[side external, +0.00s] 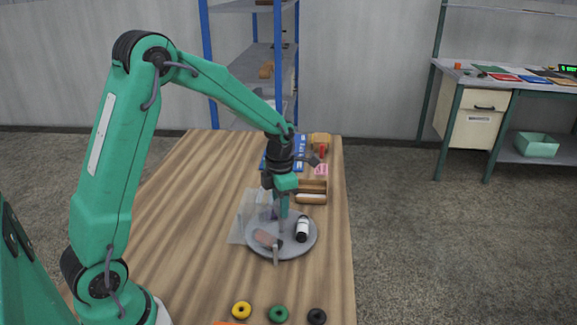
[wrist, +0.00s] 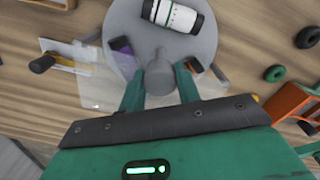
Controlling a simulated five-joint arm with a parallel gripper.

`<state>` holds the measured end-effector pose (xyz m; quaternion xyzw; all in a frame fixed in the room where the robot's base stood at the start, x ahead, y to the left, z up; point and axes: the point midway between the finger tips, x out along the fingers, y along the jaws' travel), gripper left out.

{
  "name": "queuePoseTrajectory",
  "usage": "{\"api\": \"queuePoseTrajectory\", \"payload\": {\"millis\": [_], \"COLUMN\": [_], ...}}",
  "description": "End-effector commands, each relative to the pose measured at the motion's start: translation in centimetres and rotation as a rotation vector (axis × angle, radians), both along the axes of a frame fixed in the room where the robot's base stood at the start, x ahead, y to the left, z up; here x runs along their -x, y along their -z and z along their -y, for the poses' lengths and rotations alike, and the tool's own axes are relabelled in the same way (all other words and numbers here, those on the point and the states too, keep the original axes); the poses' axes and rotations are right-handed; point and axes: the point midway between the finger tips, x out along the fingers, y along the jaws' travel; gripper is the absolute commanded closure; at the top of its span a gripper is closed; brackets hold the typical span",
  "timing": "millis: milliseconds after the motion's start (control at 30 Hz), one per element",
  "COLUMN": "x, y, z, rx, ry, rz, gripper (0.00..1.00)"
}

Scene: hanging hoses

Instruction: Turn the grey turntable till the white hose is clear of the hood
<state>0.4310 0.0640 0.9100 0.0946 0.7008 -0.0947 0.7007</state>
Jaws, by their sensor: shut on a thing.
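The round grey turntable (side external: 258,252) lies on the wooden table; it also shows in the wrist view (wrist: 206,42). My gripper (wrist: 160,88) is shut on the grey knob (wrist: 160,72) standing up from the turntable. In the side view my gripper (side external: 281,222) reaches down over the plate. A short white cylinder with black parts (side external: 302,229), seemingly the white hose, lies on the turntable's right side; the wrist view shows it at the top (wrist: 178,16). The clear hood (side external: 247,217) stands at the turntable's left, apart from the white piece. A purple thing (wrist: 122,47) is at the hood.
A brownish cylinder (side external: 266,238) lies on the turntable beside my gripper. A wooden tray (side external: 323,186) stands just behind. A yellow ring (side external: 241,310), green ring (side external: 278,314) and black ring (side external: 317,316) lie at the front. The table's left part is bare.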

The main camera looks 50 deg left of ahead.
Motion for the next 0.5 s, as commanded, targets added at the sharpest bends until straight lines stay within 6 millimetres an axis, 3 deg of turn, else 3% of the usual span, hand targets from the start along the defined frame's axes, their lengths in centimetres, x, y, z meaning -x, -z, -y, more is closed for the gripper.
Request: {"api": "queuePoseTrajectory", "payload": {"millis": [267,300,400,500], "x": [-0.02,-0.02,-0.02,-0.01], "y": [-0.15,-0.15,-0.12,-0.08], "z": [0.0,0.0,0.0,-0.01], "rx": [-0.001,-0.001,0.0,0.0], "ry": [0.0,0.0,0.0,0.0], "rz": [0.001,0.001,0.001,0.001], "gripper": [1.0,0.64,0.46,0.46]}}
